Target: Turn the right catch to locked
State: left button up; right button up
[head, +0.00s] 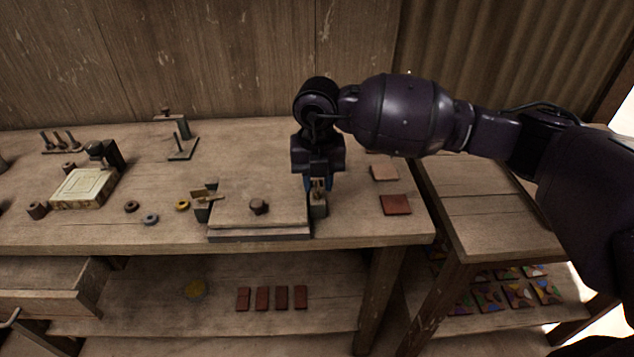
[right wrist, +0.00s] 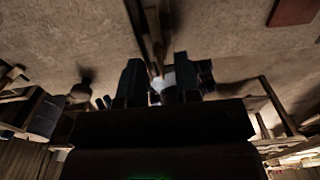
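The tile press (head: 230,217) sits at the front edge of the bench, with a wooden lid and a round dark knob (head: 258,206) on top. Its left catch (head: 207,194) has a brass-coloured lever lying crosswise. The right catch (head: 319,205) is at the press's right side, partly hidden under my right gripper (head: 318,184). My right gripper points down over this catch. In the right wrist view the two dark fingers (right wrist: 157,82) stand apart, with a narrow brownish lever (right wrist: 153,40) between them; contact cannot be told. My left gripper is not in view.
Reddish tiles (head: 395,204) lie right of the press. Rings, a cream block (head: 84,188) and small stands (head: 181,148) occupy the left bench. A lower side table (head: 490,225) stands right. The shelf below holds several red tiles (head: 262,298).

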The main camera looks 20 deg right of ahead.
jog(key=shift+f, duration=0.4)
grip_shut()
